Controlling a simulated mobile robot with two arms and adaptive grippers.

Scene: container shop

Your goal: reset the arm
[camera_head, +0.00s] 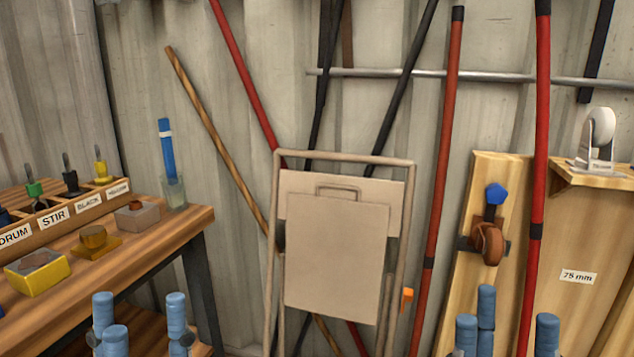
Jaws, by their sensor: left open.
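My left gripper (142,326) is at the bottom left, its blue fingers pointing up and spread apart. It is open, and nothing shows between its fingers. It appears in front of the wooden bench's lower part. My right gripper (513,332) is at the bottom right, its blue fingers also spread apart and empty. It appears in front of the wooden board. The palms and most of both arms are below the picture edge.
A wooden bench (145,245) at left holds a labelled rack, a yellow box (38,278) and a blue-handled tool (166,150) in a clear cup. A folding frame (411,215) stands mid-picture. Red poles (541,120) lean on the wall. A caster (597,130) sits on a shelf at right.

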